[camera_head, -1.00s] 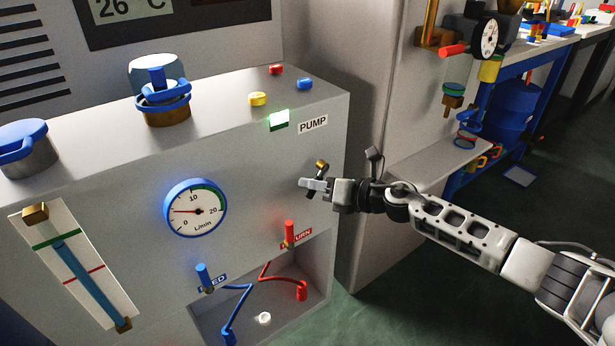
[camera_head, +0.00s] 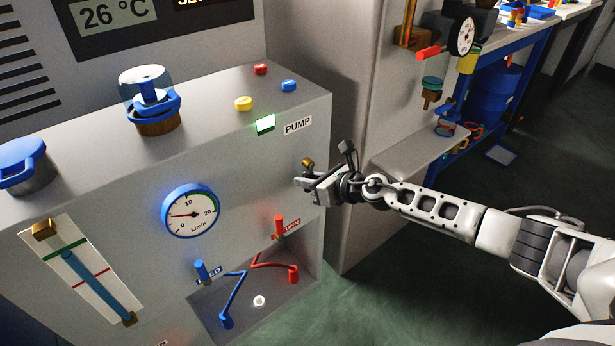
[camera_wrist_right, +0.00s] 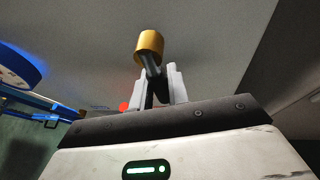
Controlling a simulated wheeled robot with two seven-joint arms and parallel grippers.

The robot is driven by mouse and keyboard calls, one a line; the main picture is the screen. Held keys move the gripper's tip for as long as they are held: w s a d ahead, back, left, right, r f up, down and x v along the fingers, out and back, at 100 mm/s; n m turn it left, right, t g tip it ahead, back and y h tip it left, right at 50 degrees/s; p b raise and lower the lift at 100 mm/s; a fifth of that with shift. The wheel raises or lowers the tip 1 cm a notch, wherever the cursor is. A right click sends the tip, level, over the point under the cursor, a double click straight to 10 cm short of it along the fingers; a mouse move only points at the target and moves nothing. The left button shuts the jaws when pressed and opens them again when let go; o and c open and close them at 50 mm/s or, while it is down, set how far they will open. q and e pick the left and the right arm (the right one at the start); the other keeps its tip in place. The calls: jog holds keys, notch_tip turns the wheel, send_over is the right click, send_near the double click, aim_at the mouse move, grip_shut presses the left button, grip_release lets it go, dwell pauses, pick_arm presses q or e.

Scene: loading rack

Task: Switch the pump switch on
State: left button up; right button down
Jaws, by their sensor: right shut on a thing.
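A green lamp (camera_head: 265,124) above is lit. My left gripper is out of view.
Left of the switch is a round flow gauge (camera_head: 190,211). Below are a blue feed valve (camera_head: 201,271) and a red return valve (camera_head: 280,227) over a recess with hoses. A shelf (camera_head: 420,155) stands to the right. Open floor lies in front of the panel.

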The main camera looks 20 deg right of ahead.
jog(key=c, duration=1.3)
grip_release()
jog(key=shift+c, duration=0.2)
pick_arm(q)
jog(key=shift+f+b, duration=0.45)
jog(key=shift+b, duration=0.75)
pick_arm(e)
jog(key=v, duration=1.6)
